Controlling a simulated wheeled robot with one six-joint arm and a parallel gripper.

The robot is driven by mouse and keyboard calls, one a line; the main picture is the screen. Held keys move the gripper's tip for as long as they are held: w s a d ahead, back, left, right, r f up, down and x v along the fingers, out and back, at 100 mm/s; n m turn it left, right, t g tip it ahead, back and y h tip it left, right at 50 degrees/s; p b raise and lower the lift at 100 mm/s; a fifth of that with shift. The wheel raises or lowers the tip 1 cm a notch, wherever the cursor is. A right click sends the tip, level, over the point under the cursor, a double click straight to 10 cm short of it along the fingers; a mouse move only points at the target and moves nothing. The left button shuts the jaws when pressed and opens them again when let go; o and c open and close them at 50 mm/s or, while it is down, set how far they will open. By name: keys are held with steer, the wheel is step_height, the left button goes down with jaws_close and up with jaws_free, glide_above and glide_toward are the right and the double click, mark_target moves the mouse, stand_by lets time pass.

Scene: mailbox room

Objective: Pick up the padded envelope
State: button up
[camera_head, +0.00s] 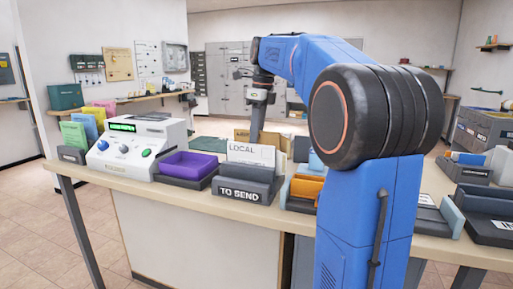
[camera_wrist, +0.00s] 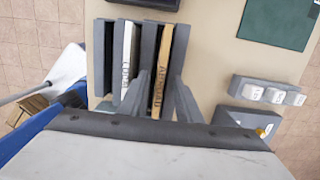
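My gripper (camera_head: 257,128) points down behind the white LOCAL card (camera_head: 250,154) of the grey TO SEND rack (camera_head: 240,191). In the wrist view, my gripper (camera_wrist: 160,85) is open, its two grey fingers apart on either side of a thin tan piece (camera_wrist: 166,65). This tan piece stands on edge in a rack slot and carries dark lettering. The LOCAL card (camera_wrist: 127,60) stands in the slot to its left. I cannot tell whether the fingers touch the tan piece. No padded envelope can be identified for certain; an orange item (camera_head: 307,187) lies in a grey tray.
A purple tray (camera_head: 187,165) and a white machine (camera_head: 135,145) stand left of the rack on the counter. More trays sit at the right. In the wrist view, a dark green sheet (camera_wrist: 280,20) and a grey stamp holder (camera_wrist: 267,92) lie right of the rack.

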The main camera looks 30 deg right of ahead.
steer(key=shift+f, duration=0.4)
jaws_close()
steer(key=shift+r, duration=0.15)
